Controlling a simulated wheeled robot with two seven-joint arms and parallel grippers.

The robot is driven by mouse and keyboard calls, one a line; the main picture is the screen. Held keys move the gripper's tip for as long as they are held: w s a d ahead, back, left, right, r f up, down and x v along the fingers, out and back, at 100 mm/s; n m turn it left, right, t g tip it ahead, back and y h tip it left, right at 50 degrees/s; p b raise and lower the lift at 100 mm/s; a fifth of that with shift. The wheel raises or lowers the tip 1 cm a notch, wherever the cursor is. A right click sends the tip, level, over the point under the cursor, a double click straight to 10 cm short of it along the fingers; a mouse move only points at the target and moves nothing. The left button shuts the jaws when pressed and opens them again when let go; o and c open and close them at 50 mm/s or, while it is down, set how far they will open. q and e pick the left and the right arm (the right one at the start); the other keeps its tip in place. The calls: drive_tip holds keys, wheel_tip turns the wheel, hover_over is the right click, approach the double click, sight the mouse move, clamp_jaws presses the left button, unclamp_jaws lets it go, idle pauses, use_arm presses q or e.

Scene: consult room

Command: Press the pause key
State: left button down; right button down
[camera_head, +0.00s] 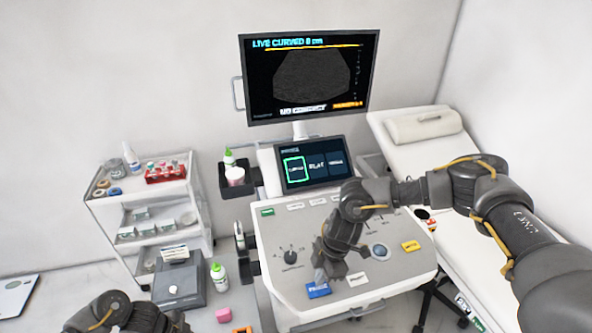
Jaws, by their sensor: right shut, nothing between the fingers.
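The ultrasound console (400,283) stands in the middle, with keys and knobs on its sloped panel. A blue key (319,291) with small white lettering sits near the panel's front edge; I cannot read for sure whether it is the pause key. My right gripper (328,277) is shut and empty, pointing down just above and behind the blue key. I cannot tell whether its tips touch the key. The upper screen (311,77) shows "LIVE CURVED". Part of my left arm shows at the bottom left, but its gripper is out of view.
A yellow key (411,246), a white key (357,279), a trackball (379,251) and a knob (290,257) lie around the gripper. A touch screen (312,164) stands behind. A white cart (142,222) is at left, an exam bed (455,180) at right.

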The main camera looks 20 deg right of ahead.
drive_tip(key=shift+x, duration=0.8)
drive_tip(key=shift+d+f, duration=0.2)
drive_tip(key=shift+f, duration=0.45)
idle(4.2)
drive_tip(key=shift+r, duration=0.1)
drive_tip(key=shift+a+v, duration=0.25)
drive_tip(key=shift+v, duration=0.85)
drive_tip(key=shift+a+v, duration=0.3)
drive_tip(key=shift+v, duration=0.8)
drive_tip(key=shift+a+v, duration=0.25)
drive_tip(key=shift+v, duration=0.85)
drive_tip(key=shift+r, duration=0.15)
drive_tip(key=shift+s, duration=0.1)
drive_tip(key=s+r, duration=0.6)
drive_tip(key=s, duration=0.2)
